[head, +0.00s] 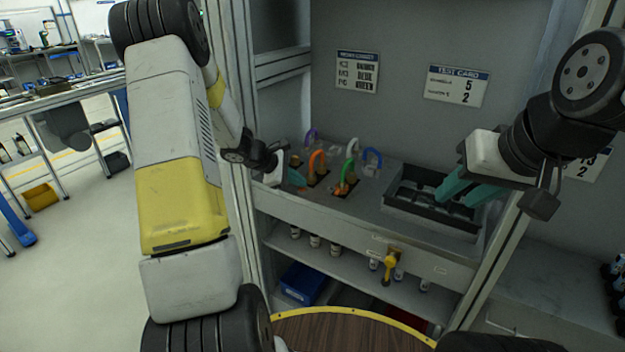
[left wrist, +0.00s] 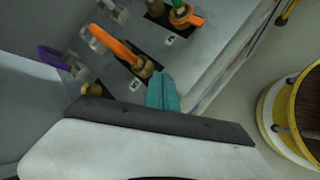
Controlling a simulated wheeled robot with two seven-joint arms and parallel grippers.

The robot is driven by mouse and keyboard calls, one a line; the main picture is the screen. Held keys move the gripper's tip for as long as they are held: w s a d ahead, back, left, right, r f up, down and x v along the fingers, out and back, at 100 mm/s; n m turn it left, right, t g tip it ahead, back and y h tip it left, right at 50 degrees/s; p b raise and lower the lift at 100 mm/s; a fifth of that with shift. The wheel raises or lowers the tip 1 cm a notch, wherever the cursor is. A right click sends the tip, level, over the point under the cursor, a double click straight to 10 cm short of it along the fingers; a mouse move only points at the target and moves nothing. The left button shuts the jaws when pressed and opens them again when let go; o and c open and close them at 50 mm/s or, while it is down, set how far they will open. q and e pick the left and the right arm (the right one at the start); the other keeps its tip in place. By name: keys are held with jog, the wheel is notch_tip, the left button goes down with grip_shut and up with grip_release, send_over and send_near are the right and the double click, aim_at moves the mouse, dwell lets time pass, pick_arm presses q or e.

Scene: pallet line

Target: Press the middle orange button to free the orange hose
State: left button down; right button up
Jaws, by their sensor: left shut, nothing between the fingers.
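The orange hose (head: 317,160) arches up from a black plate on the grey bench panel. In the left wrist view the orange hose (left wrist: 115,45) runs into a brass fitting (left wrist: 145,69). I cannot clearly pick out a middle orange button. My left gripper (head: 275,170) is just left of the hose, low over the panel. Its teal fingers (left wrist: 163,92) are shut and empty, beside the brass fitting; I cannot tell whether they touch anything. My right gripper (head: 464,190) is open and empty above a black tray.
Purple (head: 311,137), green (head: 346,177) and blue (head: 372,156) hoses stand close around the orange one. The black tray (head: 420,215) is to the right. A yellow tap (head: 390,264) hangs at the bench front. Cabinet posts flank the bench.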

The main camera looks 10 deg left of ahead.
aim_at(299, 189)
pick_arm(q)
jog(key=shift+f, duration=0.3)
dwell(0.5)
jog(key=shift+r, duration=0.85)
jog(key=shift+r, duration=2.5)
